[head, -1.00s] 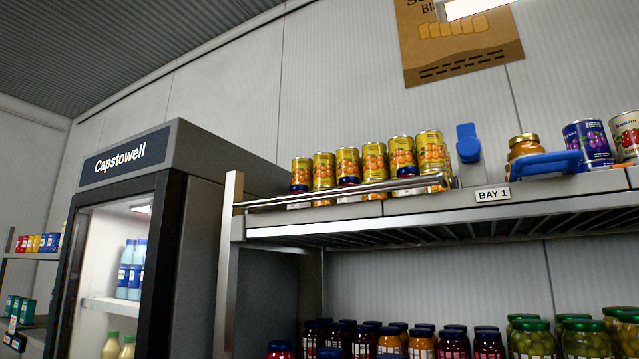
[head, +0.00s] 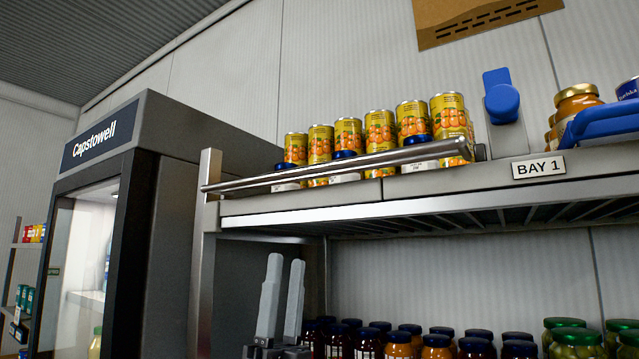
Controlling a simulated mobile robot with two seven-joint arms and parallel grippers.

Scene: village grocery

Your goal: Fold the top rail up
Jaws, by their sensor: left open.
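The top rail (head: 340,167) is a shiny metal bar running along the front edge of the upper shelf. It slants from the post at the left to a grey bracket near the middle of the shelf. It lies low, in front of the lower part of the yellow cans. My left gripper (head: 285,264) points upward below the shelf edge, under the left part of the rail. Its two grey fingers are apart, with nothing between them, and it looks clear of the rail. My right gripper is not in view.
Yellow cans (head: 381,130) stand in a row behind the rail. A blue knob (head: 502,101) and a blue lever (head: 604,123) sit to the right, near the BAY 1 label (head: 538,167). A tall fridge (head: 150,200) stands at left.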

